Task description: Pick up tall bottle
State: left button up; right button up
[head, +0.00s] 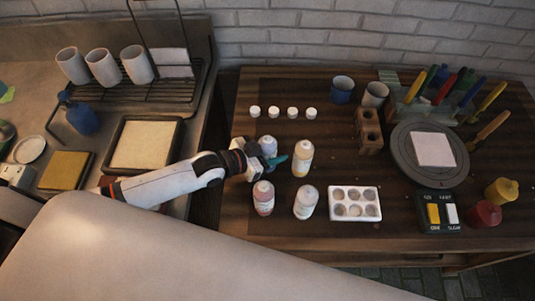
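Several bottles stand upright on the wooden table. A tall white bottle with yellow contents (303,158) is at the back right of the group. A bluish-white bottle (268,145) is to its left, partly covered by my gripper. A pink bottle (263,199) and a pale cream bottle (306,203) stand nearer. My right gripper is not in view.
A white paint palette (354,204) lies right of the bottles, with a wooden holder (368,132) behind it. Several small white jars (293,113) stand at the back. A grey turntable (430,170) with a white tile is farther right. Left, a rack (165,90) holds white cups.

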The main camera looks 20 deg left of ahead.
aim_at(273, 138)
pick_arm(q)
jog(key=shift+r, duration=0.15)
notch_tip(273, 138, up, 10)
jog(key=shift+f, duration=0.1)
dwell(0.4)
